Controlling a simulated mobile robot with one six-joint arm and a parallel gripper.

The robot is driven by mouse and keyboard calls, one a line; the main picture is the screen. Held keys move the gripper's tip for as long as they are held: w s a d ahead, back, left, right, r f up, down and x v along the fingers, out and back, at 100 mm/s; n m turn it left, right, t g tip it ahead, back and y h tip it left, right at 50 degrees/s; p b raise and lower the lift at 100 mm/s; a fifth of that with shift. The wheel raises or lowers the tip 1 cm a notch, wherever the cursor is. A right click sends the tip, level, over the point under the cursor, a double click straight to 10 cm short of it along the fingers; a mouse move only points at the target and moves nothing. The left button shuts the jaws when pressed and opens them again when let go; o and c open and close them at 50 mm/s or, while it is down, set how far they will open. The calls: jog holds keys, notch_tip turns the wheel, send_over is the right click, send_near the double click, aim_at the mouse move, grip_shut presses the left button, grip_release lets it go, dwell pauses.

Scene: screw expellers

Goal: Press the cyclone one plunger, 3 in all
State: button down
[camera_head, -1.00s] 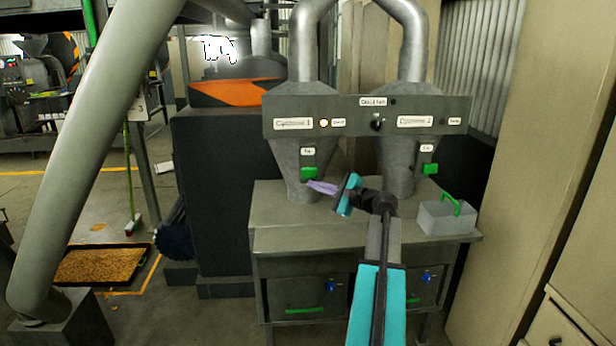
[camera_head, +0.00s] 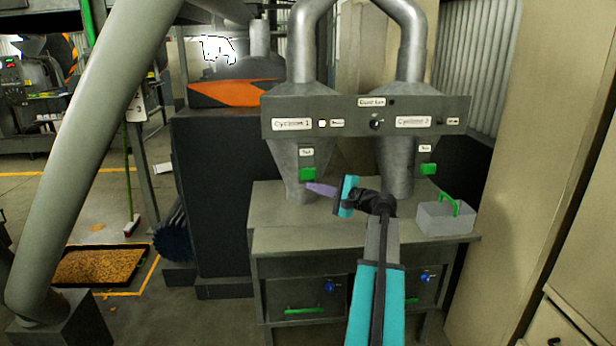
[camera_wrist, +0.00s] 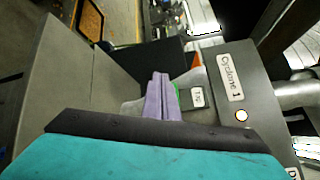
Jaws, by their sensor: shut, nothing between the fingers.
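The cyclone one hopper (camera_head: 290,160) stands at the left of the bench, with its name plate (camera_head: 292,124) on the panel above. A green block (camera_head: 308,174) is on the hopper's front under a small label. My gripper (camera_head: 309,186) is shut and empty, its purple fingers pointing left just below the green block. In the wrist view the fingers (camera_wrist: 158,78) partly hide the green part; contact is unclear.
The cyclone two hopper (camera_head: 397,165) has its own green block (camera_head: 428,169). A dark knob (camera_head: 376,124) sits mid-panel. A grey box with a green handle (camera_head: 446,217) stands on the bench's right. A tall beige cabinet (camera_head: 540,130) borders the right.

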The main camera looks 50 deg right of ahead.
aim_at(308, 174)
jog(key=s+n+p, duration=0.1)
jog(key=n, duration=0.4)
jog(key=s+a+n+p, duration=0.1)
jog(key=n, duration=0.4)
jog(key=a+n+p, duration=0.1)
jog(key=n, duration=0.3)
jog(key=shift+s+a+r+n+g+p, duration=0.2)
jog(key=shift+s+n+g+p, duration=0.15)
jog(key=shift+s+n+g, duration=0.05)
dwell(0.4)
jog(key=w+d, duration=0.5)
jog(key=w, duration=0.1)
jog(key=shift+w+d+p, duration=0.35)
jog(key=shift+p, duration=0.1)
